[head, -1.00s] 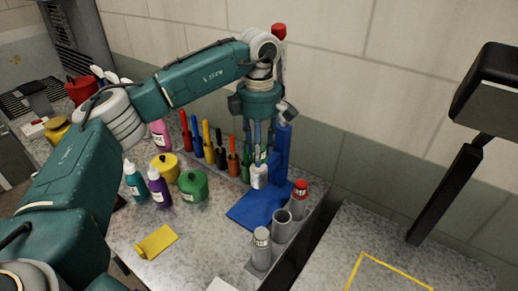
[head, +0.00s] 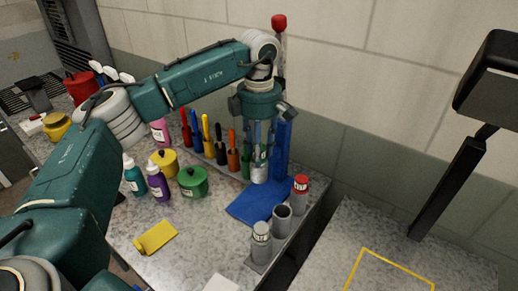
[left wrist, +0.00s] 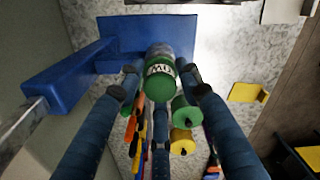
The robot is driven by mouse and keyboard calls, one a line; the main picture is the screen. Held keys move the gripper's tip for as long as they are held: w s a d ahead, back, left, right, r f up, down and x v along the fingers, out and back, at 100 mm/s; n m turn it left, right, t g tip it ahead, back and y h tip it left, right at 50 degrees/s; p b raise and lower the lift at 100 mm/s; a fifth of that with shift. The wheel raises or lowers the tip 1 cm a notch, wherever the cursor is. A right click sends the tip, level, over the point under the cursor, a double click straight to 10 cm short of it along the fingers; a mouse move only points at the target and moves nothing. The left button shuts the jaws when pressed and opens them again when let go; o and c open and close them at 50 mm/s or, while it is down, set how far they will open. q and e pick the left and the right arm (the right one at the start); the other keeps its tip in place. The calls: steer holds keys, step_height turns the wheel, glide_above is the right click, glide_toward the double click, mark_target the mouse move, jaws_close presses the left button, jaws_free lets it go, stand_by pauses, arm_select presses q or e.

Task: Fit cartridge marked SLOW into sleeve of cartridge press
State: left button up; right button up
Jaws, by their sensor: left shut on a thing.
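My left gripper (head: 259,160) points straight down and is shut on a green-capped cartridge (left wrist: 160,83), held upright. In the left wrist view only part of its label lettering shows, upside down, fitting the end of SLOW. The blue cartridge press has a flat base (head: 255,206), an upright column (head: 284,150) and a red knob (head: 279,22) on top. The cartridge is beside the column, over the base. A pale grey cylindrical part shows under the fingers; I cannot tell whether it is cartridge body or sleeve, nor whether the cartridge is inside. My right gripper is out of view.
Near the bench edge stand a red-capped cartridge (head: 300,190), an empty grey holder (head: 281,221) and a grey-capped cartridge (head: 261,240). Several coloured tools (head: 206,133) stand behind. A green pot (head: 193,183), yellow pot, bottles and a yellow piece (head: 154,237) lie left.

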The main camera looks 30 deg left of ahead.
arm_select(q)
steer(key=shift+f+b, duration=0.3)
steer(key=shift+f, duration=0.25)
steer(key=o, duration=1.3)
steer(key=shift+r+p, duration=1.75)
steer(key=shift+r, duration=0.8)
steer(key=shift+f, duration=0.1)
